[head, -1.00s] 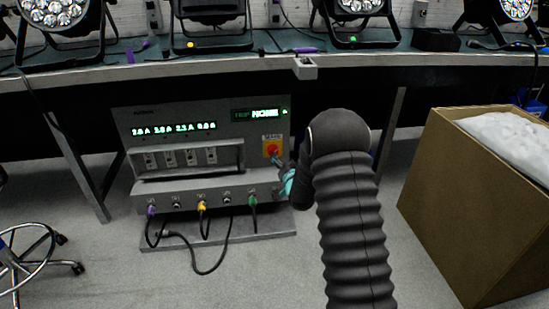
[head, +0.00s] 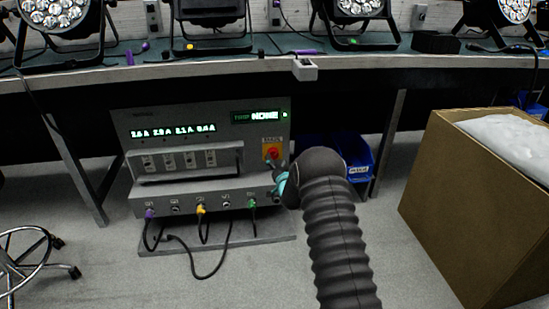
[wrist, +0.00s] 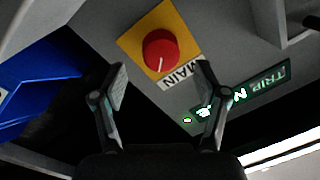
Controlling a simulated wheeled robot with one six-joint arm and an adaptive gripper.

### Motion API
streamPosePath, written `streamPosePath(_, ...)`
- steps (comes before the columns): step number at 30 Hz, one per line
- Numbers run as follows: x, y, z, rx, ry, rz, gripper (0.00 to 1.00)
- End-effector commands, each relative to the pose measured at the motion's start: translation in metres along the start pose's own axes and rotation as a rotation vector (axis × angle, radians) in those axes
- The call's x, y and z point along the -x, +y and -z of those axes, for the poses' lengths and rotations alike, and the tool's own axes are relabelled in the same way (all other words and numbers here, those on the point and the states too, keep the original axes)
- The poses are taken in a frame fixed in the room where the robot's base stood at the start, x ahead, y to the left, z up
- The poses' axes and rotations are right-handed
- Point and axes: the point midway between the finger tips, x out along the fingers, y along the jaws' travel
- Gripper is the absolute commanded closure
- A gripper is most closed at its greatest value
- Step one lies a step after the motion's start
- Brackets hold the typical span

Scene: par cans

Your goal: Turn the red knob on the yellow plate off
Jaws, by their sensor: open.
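The red knob (wrist: 160,50) sits on a square yellow plate (wrist: 130,43) with a label reading MAIN beside it. A white line shows on the knob's face. In the head view the knob (head: 272,152) and the yellow plate (head: 264,143) are at the right end of the grey power unit (head: 130,130). My gripper (wrist: 162,82) is open, its two fingers apart and empty. In the wrist view the knob lies ahead of the gap between the fingertips, with no visible contact. In the head view my gripper (head: 274,172) is just below the plate, partly hidden by my wrist.
The unit's lit TRIP display (head: 262,116) is above the knob. Cables plug into its lower front. Blue bins (head: 358,160) stand to the right under the workbench (head: 390,55). A cardboard box (head: 470,190) with white filling is at the right.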

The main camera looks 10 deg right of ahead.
Motion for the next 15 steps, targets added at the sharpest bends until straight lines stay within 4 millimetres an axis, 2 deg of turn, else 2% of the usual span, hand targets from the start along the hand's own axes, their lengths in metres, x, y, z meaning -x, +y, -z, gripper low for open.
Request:
streamPosePath(6,-0.029,0.0,-0.001,0.001,0.0,0.0,0.27)
streamPosePath(15,-0.043,-0.001,0.0,0.001,0.0,0.001,0.27)
